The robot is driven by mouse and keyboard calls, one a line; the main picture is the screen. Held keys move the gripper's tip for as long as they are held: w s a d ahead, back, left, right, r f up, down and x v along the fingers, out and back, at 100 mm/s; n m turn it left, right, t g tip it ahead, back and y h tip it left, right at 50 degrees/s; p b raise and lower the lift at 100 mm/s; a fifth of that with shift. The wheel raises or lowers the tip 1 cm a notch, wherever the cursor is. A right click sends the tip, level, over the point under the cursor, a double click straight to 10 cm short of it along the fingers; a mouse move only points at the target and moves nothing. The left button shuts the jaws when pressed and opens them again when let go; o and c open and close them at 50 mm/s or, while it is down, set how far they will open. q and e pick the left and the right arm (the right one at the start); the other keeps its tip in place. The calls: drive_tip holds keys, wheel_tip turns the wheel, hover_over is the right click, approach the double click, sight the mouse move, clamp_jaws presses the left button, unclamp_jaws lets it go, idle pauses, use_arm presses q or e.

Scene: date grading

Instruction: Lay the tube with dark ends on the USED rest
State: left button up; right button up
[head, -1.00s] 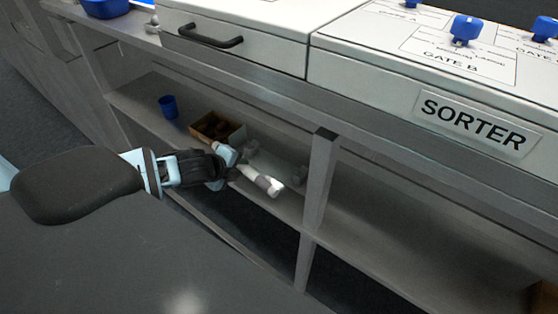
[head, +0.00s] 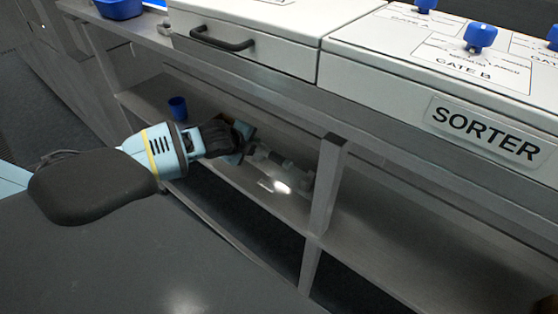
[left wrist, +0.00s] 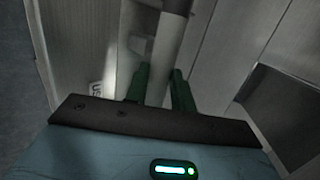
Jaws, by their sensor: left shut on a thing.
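My left gripper (head: 247,146) reaches in over the lower shelf under the sorter. In the left wrist view its green fingers (left wrist: 161,88) are shut on a pale tube (left wrist: 167,48) with a dark band toward its far end. A small white label (left wrist: 97,89) reading "US", partly cut off, lies to the left of the fingers; it marks the USED rest. In the head view, dim grey shapes (head: 275,160) show just beyond the gripper; I cannot tell tube from rest there. Whether the tube touches a rest is unclear. My right gripper is not in view.
A blue cup (head: 178,107) stands on the shelf (head: 150,96) left of the gripper. A grey upright post (head: 325,190) stands to the right. The sorter (head: 420,110) and its bench overhang the shelf. The shelf right of the post looks clear.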

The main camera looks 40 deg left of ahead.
use_arm(q)
drive_tip(key=w+d, duration=0.1)
drive_tip(key=d, duration=0.1)
drive_tip(key=w+d, duration=0.1)
drive_tip(key=d, duration=0.2)
drive_tip(key=w+d, duration=0.1)
drive_tip(key=d, duration=0.2)
drive_tip(key=shift+f+p, duration=0.3)
drive_tip(key=shift+f, duration=0.05)
drive_tip(key=shift+s+f, duration=0.1)
drive_tip(key=shift+f, duration=1.75)
drive_tip(key=o, duration=1)
